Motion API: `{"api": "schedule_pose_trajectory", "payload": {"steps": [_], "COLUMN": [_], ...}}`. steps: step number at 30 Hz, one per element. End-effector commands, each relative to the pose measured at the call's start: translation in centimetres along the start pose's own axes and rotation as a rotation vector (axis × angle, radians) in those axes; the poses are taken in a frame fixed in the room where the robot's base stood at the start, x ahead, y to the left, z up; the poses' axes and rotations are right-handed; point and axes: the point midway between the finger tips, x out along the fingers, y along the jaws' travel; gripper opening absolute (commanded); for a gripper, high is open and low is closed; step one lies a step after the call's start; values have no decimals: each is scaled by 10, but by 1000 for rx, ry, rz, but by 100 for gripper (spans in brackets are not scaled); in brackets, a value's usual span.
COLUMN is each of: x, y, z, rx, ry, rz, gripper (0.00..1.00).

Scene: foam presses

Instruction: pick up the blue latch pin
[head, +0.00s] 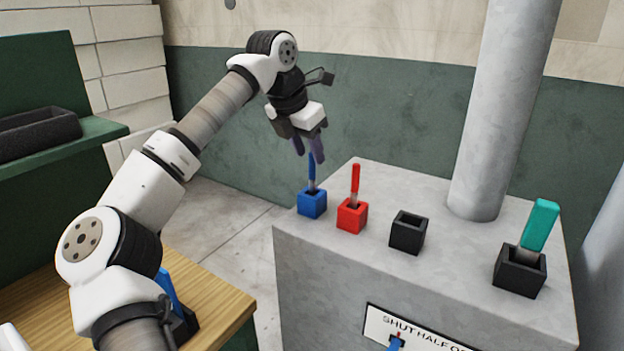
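The blue latch pin (311,174) stands upright in a blue square socket (312,203) at the left corner of the grey press block. My gripper (309,157) points down over it. Its two fingers are apart, and the pin's top shows between or just behind the fingertips. I cannot tell whether the fingers touch the pin.
A red pin (355,180) in a red socket (352,215) stands close to the right. Then come an empty black socket (408,234) and a black socket (520,272) with a teal-handled piece (540,225). A thick grey column (500,110) rises behind.

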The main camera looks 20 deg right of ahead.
Motion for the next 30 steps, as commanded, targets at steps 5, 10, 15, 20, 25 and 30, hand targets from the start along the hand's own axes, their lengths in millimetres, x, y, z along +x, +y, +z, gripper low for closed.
{"api": "schedule_pose_trajectory", "payload": {"steps": [5,10,15,20,25,30], "x": [22,42,46,46,46,46], "y": [-1,-1,-1,-1,-1,-1], "z": [-3,-3,-4,-4,-4,-4], "rx": [0,0,0,-1,-1,-1], "ry": [2,0,0,0,-1,-1], "rz": [-5,-3,-1,-1,-2,-2], "gripper": [40,40,40,32,10,0]}}
